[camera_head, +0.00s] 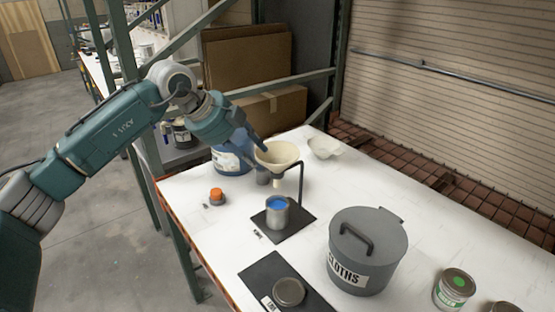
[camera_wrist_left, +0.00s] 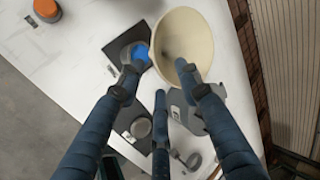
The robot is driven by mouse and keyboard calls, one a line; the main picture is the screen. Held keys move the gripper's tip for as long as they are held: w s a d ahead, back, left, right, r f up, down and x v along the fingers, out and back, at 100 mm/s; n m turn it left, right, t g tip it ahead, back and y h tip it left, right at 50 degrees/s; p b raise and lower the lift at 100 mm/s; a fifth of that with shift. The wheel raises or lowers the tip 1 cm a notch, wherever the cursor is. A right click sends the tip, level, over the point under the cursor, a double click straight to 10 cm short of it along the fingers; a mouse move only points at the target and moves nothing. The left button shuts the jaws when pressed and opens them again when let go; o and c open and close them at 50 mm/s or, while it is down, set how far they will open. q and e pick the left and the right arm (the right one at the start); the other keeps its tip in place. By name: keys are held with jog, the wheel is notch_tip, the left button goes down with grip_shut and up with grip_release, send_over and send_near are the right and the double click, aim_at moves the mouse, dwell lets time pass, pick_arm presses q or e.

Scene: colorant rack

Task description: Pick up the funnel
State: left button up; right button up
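The cream funnel (camera_head: 278,157) sits on a dark stand (camera_head: 301,184), its wide mouth up, above an open can of blue paint (camera_head: 277,210). My left gripper (camera_head: 259,146) is at the funnel's far left rim. In the left wrist view, its fingers (camera_wrist_left: 157,68) are spread apart and empty. One fingertip overlaps the funnel (camera_wrist_left: 190,35) near its rim, and another lies beside it over the can. I cannot tell whether any finger touches the funnel. My right gripper is not in view.
A blue container (camera_head: 231,160) stands behind the funnel, and a white scoop-like vessel (camera_head: 324,147) to its right. An orange-capped item (camera_head: 217,196) is at the left edge.

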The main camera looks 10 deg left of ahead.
aim_at(277, 170)
pick_arm(q)
jog(key=shift+w+d+f+p, duration=0.15)
jog(key=shift+f+p, duration=0.05)
jog(key=shift+p, duration=0.1)
jog(key=p+x, duration=0.2)
jog(key=x, duration=0.2)
jog(key=shift+f+p, duration=0.15)
jog(key=shift+p, duration=0.2)
jog(key=shift+w+d+f, duration=0.1)
jog(key=shift+w+f, duration=0.1)
jog(key=shift+f, duration=0.05)
jog(key=shift+s, duration=0.1)
grip_shut()
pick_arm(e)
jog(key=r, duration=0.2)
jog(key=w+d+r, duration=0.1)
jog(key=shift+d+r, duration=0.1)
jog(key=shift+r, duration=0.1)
